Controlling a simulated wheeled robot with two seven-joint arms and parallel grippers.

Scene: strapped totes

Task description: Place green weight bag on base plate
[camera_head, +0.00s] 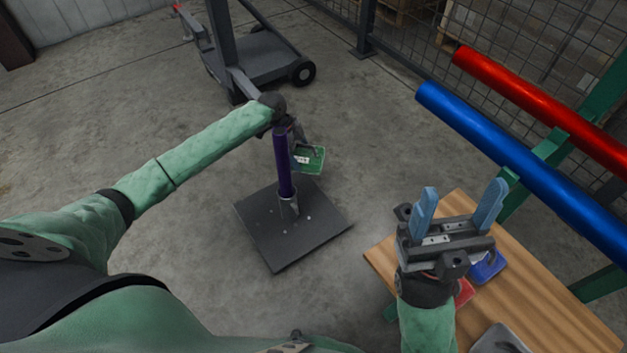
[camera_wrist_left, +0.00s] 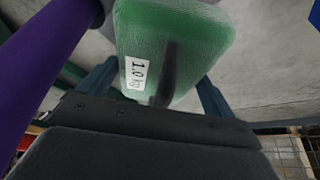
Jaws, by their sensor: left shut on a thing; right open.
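The green weight bag (camera_head: 311,160) hangs from my left gripper (camera_head: 297,145), beside the purple post and above the dark square base plate (camera_head: 274,237) on the floor. In the left wrist view the green bag (camera_wrist_left: 178,45) shows close up between the fingers, with a dark handle and a white "1.0 kg" label. The left gripper is partly hidden behind the post in the head view. My right gripper (camera_head: 458,207) is open and empty, above the wooden table.
The purple post (camera_head: 284,165) rises from the base plate. The wooden table (camera_head: 555,311) holds a blue bag (camera_head: 488,267), a red bag (camera_head: 464,292) and a grey one (camera_head: 499,340). Blue (camera_head: 520,165) and red (camera_head: 540,95) tubes lie on a green rack. A wheeled cart (camera_head: 262,60) stands behind.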

